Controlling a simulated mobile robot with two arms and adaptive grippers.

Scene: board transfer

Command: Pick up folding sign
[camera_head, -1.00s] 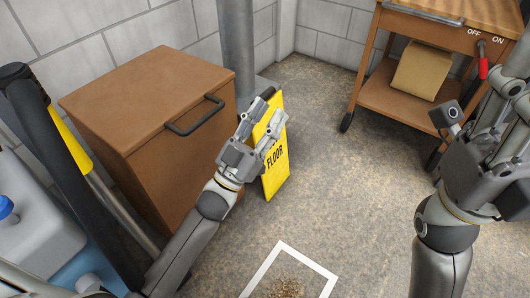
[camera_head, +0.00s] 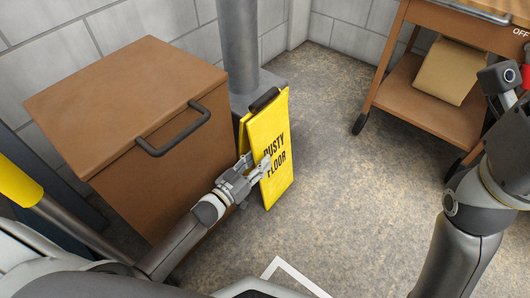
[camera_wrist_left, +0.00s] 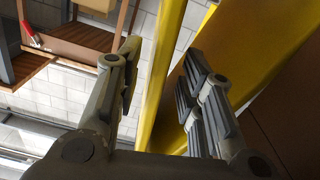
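The folding sign (camera_head: 268,135) is a yellow two-panel board with black "DUSTY FLOOR" lettering and a dark handle on top. It stands upright and nearly folded on the floor, beside the brown cabinet. My left gripper (camera_head: 256,166) is at the sign's left-front edge, around mid height. In the left wrist view the fingers of my left gripper (camera_wrist_left: 163,62) are apart. One yellow panel of the sign (camera_wrist_left: 164,75) passes between them, and the other panel is behind the right finger. I cannot see firm contact. My right arm shows at the right edge, with its fingers out of frame.
The brown cabinet (camera_head: 115,125) with a dark handle stands left of the sign. A grey post (camera_head: 238,45) is behind it. A wooden cart (camera_head: 432,100) holding a cardboard box (camera_head: 447,70) stands at the back right. The floor between sign and cart is clear.

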